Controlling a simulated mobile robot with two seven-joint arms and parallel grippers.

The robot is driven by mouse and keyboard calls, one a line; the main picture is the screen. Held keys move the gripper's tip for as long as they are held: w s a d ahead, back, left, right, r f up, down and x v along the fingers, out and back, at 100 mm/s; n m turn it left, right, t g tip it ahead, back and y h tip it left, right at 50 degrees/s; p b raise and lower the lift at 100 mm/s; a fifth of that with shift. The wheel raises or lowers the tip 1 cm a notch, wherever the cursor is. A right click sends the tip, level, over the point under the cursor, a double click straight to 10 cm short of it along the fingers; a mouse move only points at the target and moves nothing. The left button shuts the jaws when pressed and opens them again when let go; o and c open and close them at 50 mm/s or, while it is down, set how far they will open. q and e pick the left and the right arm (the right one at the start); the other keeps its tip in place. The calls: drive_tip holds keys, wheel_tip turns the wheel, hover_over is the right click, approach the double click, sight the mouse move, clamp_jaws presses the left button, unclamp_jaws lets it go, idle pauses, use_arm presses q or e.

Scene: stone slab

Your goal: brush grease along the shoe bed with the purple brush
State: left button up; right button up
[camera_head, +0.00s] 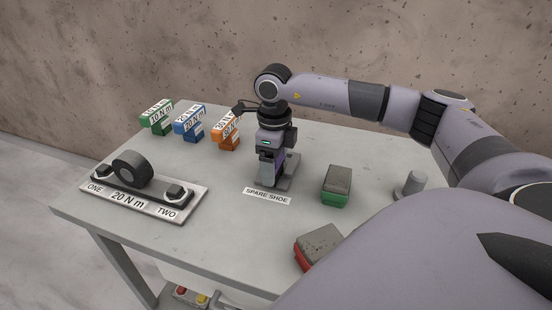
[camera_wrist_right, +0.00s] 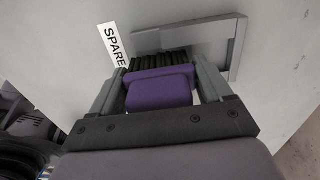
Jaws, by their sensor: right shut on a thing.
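My right gripper (camera_head: 268,178) points down over the grey spare shoe (camera_head: 289,172), behind the "SPARE SHOE" label (camera_head: 267,196). In the right wrist view its fingers are shut on the purple brush (camera_wrist_right: 160,94). The brush's dark bristles (camera_wrist_right: 165,61) point toward the grey shoe (camera_wrist_right: 232,50), overlapping it in the picture. I cannot tell whether they touch it. The gripper hides part of the shoe in the head view. My left gripper is out of view.
A plate (camera_head: 112,205) marked "ONE 20 N m TWO" carries two bolts and a dark ring at left. Green (camera_head: 157,118), blue (camera_head: 190,125) and orange (camera_head: 226,132) labelled blocks stand behind. Green-based (camera_head: 337,184) and red-based (camera_head: 318,246) blocks and a grey peg (camera_head: 413,183) are right.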

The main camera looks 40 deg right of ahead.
idle(0.5)
drive_tip(key=shift+w+d, duration=0.3)
drive_tip(key=shift+d, duration=0.25)
drive_tip(key=shift+w+d, duration=0.3)
drive_tip(key=shift+d, duration=0.2)
drive_tip(key=shift+a, duration=0.1)
drive_tip(key=shift+s+a, duration=0.3)
drive_tip(key=shift+a, duration=0.2)
drive_tip(key=shift+s+a, duration=0.3)
drive_tip(key=shift+a, duration=0.2)
drive_tip(key=shift+d, duration=0.1)
drive_tip(key=shift+w+d, duration=0.3)
drive_tip(key=shift+d, duration=0.2)
drive_tip(key=shift+w+d, duration=0.3)
drive_tip(key=shift+d, duration=0.2)
drive_tip(key=shift+s+a+p, duration=0.15)
drive_tip(key=shift+s+a, duration=0.15)
drive_tip(key=shift+a, duration=0.25)
drive_tip(key=shift+s+a+p, duration=0.15)
drive_tip(key=shift+s+a, duration=0.15)
drive_tip(key=shift+a, duration=0.25)
